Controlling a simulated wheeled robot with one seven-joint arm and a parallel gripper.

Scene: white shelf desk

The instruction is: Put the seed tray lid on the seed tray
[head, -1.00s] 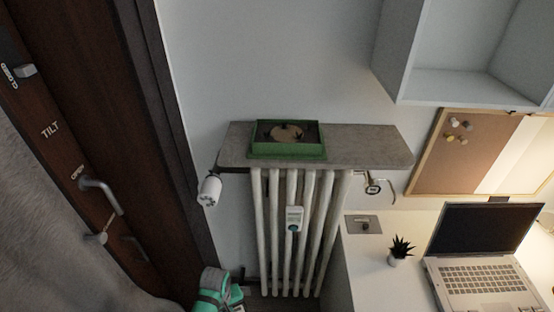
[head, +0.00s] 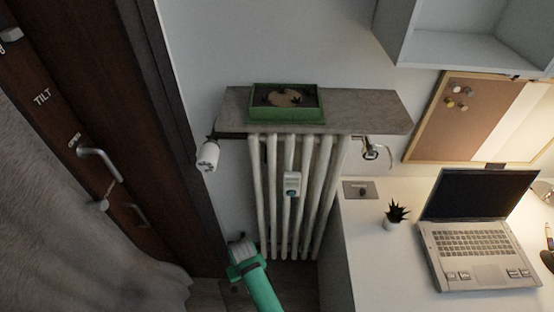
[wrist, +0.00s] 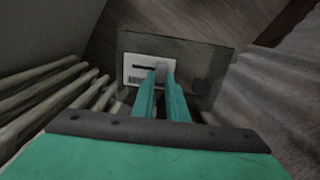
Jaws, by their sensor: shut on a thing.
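The seed tray (head: 287,116) is a green rectangular box with dark contents and a pale brown patch inside. It sits on the grey ledge above the radiator, its top uncovered. In the wrist view my gripper (wrist: 161,74) is shut on a see-through, dark-tinted rectangular panel with a white barcode label, which looks like the seed tray lid (wrist: 210,68). The floor shows through it. In the head view my teal arm is low in front of the radiator, well below the tray; the fingertips and lid cannot be made out there.
The grey ledge (head: 365,116) has free room right of the tray. White radiator (head: 272,200) columns stand below it, with a valve (head: 208,155) at left. A desk with a laptop (head: 480,240) and small plant (head: 395,216) is at right; a dark door frame is at left.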

